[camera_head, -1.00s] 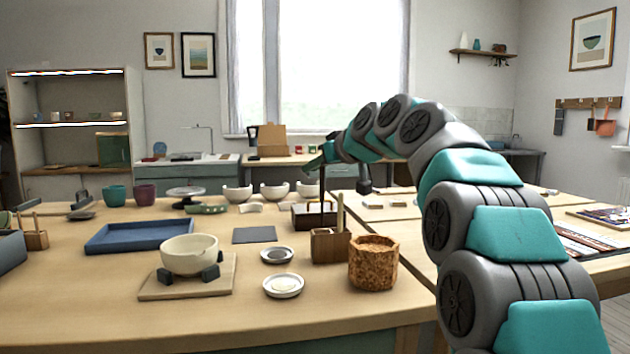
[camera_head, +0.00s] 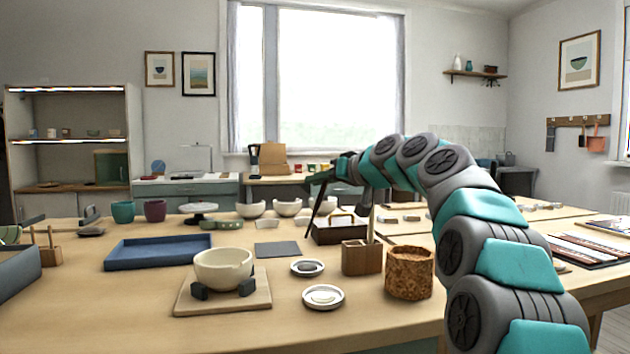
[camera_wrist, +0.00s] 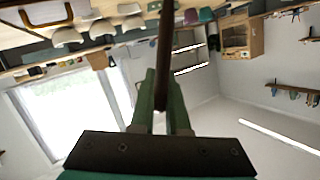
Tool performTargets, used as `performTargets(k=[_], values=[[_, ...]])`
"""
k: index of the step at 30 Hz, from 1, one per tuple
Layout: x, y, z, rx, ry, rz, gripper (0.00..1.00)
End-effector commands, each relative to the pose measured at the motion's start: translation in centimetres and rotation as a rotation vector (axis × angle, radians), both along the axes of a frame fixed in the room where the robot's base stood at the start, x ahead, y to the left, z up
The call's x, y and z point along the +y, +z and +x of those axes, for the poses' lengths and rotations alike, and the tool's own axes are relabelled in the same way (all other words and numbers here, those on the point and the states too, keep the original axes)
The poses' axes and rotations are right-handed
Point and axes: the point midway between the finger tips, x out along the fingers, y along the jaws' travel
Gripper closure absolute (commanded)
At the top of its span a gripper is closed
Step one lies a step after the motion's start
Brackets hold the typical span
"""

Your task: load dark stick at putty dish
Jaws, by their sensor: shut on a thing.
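My gripper (camera_head: 324,178) is shut on the dark stick (camera_head: 315,210), which hangs tilted, lower end to the left, above the table. The stick also shows between the green fingers (camera_wrist: 160,98) in the wrist view (camera_wrist: 164,45). Two small white dishes stand on the table: one with a dark grey lump (camera_head: 307,268) and a nearer one with a pale cream lump (camera_head: 323,297). I cannot tell for sure which holds putty. The stick's lower end is above and behind the grey-lump dish, apart from both dishes.
A wooden block holder (camera_head: 361,258) with a pale stick stands right of the dishes, beside a cork pot (camera_head: 410,275). A cream bowl (camera_head: 222,268) rests on dark supports on a board (camera_head: 190,303) at left. A blue tray (camera_head: 155,252) and a grey mat (camera_head: 277,249) lie behind.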

Motion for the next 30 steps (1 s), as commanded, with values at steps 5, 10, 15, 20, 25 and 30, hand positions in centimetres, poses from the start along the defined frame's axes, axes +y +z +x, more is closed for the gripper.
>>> performTargets(k=[5, 10, 15, 20, 25, 30], values=[[0.0, -1.5, 0.0, 0.002, -0.001, -0.001, 1.00], [0.0, -3.3, 0.0, 0.001, -0.001, -0.003, 1.00], [0.0, -4.8, 0.0, -0.001, -0.002, -0.001, 1.00], [0.1, -5.6, 0.0, 0.000, 0.000, -0.002, 1.00], [0.1, -5.7, 0.0, 0.001, 0.000, -0.002, 1.00], [0.0, -5.6, 0.0, -0.001, 0.000, -0.002, 1.00]])
